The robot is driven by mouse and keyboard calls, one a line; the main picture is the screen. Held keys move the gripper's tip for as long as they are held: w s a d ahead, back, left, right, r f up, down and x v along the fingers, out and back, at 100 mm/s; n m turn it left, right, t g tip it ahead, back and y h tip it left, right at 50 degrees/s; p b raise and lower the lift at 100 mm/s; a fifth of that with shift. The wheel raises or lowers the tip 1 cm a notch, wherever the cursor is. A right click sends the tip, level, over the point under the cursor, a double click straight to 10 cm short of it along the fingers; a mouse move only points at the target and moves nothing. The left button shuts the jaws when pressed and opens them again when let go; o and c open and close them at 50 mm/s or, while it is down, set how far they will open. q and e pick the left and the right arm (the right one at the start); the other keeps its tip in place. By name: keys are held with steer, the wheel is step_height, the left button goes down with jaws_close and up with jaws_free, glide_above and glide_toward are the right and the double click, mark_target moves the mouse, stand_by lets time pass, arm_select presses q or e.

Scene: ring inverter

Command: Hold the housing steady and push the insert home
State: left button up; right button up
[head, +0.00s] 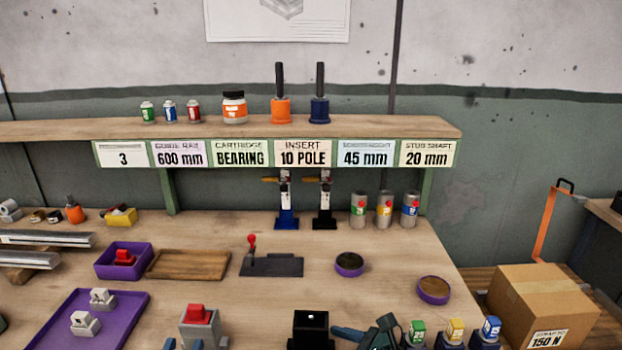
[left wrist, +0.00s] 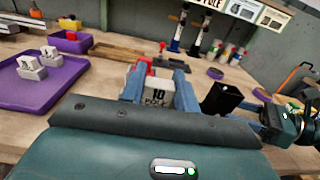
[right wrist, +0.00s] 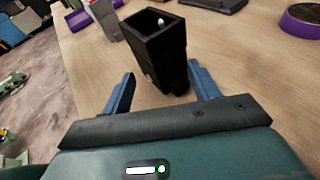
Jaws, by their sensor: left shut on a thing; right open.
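My left gripper (left wrist: 160,85) is shut on a grey insert (head: 201,330) with a red top. A label reading 10 and a partly hidden word shows on the insert in the left wrist view (left wrist: 152,88). The black housing (head: 310,332) stands upright to the right of the insert, clear of it. In the right wrist view the housing (right wrist: 158,50) shows an open top with a small pale spot inside. My right gripper (right wrist: 160,75) is open, with its blue fingers on either side of the housing's lower part. I cannot tell if they touch it.
A purple tray (head: 130,305) with two grey inserts lies at left, a purple bin (head: 143,270) behind it. A dark plate with a red-knobbed lever (head: 272,265) and two round purple dishes lie behind the housing. Small coloured containers (head: 455,330) stand at right.

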mark_target(316, 344)
arm_select(q)
steer(key=shift+f, duration=0.1)
arm_select(e)
steer(key=shift+x, duration=2.15)
steer(key=shift+f, duration=0.1)
steer(key=shift+s, duration=0.1)
steer(key=c, duration=0.6)
steer(key=shift+f, duration=0.1)
